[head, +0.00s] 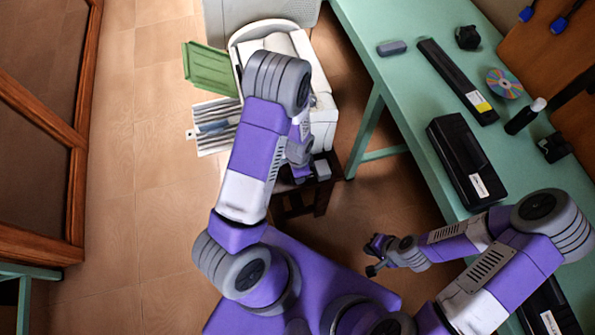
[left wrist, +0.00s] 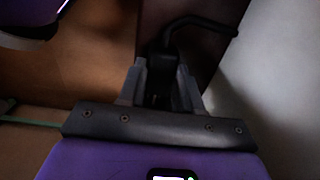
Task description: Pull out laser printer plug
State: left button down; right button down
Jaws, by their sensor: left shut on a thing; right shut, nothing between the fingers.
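The white laser printer (head: 322,112), with a green flap (head: 210,70) open at its left, stands on a dark wooden stand, partly covered by my left arm in the head view. In the left wrist view, my left gripper (left wrist: 160,75) is shut on a black plug (left wrist: 160,64). A black cable (left wrist: 200,22) curves from the plug to the right. Whether the plug sits in a socket is hidden. My left fingertips are hard to make out in the head view. My right gripper (head: 372,257) is shut and empty, left of the green table.
The green table (head: 395,95) along the right holds a black toner cartridge (head: 463,160), a long dark bar (head: 455,75), a disc (head: 504,83) and small parts. A wooden-framed panel (head: 75,190) stands at the left. The tiled floor (head: 150,150) between is clear.

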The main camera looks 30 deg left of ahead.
pick_arm(q)
jog(key=c, duration=0.8)
grip_release()
jog(key=shift+s+a, duration=0.25)
jog(key=shift+a, duration=0.05)
jog(key=shift+o, duration=0.2)
jog(key=shift+d, duration=0.1)
jog(key=shift+w, duration=0.1)
jog(key=shift+r, duration=0.25)
notch_tip(320, 180, up, 7)
jog(key=p, duration=0.3)
jog(key=s+d+f+n+h+p, duration=0.2)
jog(key=s+d+f+n+h, duration=0.2)
jog(key=s+d+n, duration=0.6)
jog(key=shift+s+d+f+n+t+p, duration=0.15)
jog(key=shift+d+f+n+t+p, duration=0.25)
jog(key=shift+d+n, duration=0.65)
